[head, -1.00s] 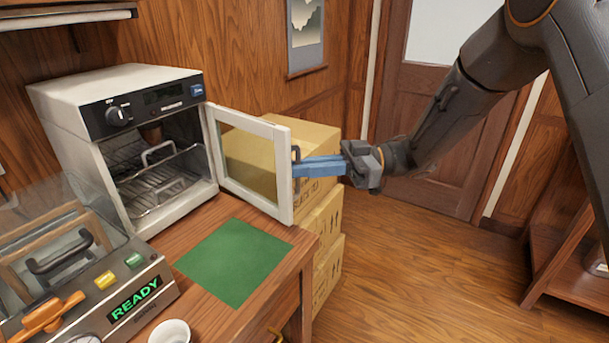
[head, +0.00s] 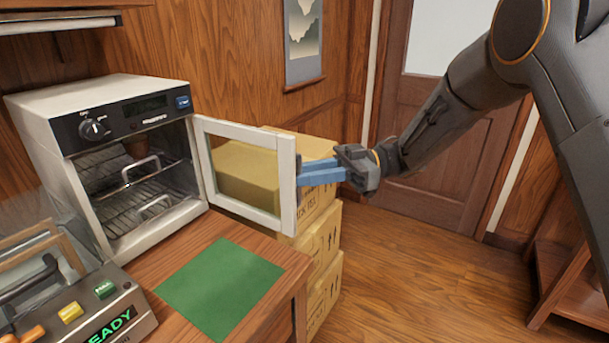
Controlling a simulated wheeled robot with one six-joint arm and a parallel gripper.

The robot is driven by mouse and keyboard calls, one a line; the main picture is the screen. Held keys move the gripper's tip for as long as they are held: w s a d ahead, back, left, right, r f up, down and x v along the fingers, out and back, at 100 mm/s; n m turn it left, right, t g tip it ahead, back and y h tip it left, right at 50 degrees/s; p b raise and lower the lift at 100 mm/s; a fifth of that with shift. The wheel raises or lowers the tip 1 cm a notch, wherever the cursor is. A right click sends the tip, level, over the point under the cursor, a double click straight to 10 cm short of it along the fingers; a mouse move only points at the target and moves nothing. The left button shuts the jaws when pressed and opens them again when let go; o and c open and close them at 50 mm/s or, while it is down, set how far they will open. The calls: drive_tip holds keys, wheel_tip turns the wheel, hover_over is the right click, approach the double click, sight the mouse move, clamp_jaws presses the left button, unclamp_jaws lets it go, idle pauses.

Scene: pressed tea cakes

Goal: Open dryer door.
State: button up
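The dryer (head: 95,105) is a white oven-like box on the counter at the left of the head view. Its white-framed glass door (head: 288,185) stands wide open, swung out to the right from its hinge side. Wire racks (head: 125,175) with handles show inside. My gripper (head: 304,172) is at the door's free edge, its blue fingers close together around the dark door handle on the outer face. The handle and fingertips are mostly hidden behind the door frame.
Stacked cardboard boxes (head: 322,245) stand behind the door, beside the counter. A green mat (head: 222,285) lies bare on the counter before the dryer. A machine with a READY display (head: 108,325) stands at lower left. Open floor (head: 420,275) lies to the right.

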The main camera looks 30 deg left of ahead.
drive_tip(key=shift+o, duration=0.7)
drive_tip(key=shift+s+f, duration=0.15)
drive_tip(key=shift+s, duration=0.05)
drive_tip(key=shift+w+d+f, duration=0.1)
drive_tip(key=shift+d, duration=0.05)
drive_tip(key=shift+w, duration=0.1)
drive_tip(key=b+v, duration=0.2)
drive_tip(key=v, duration=0.5)
drive_tip(key=shift+w+d, duration=0.25)
drive_tip(key=shift+d, duration=0.05)
drive_tip(key=shift+w, duration=0.1)
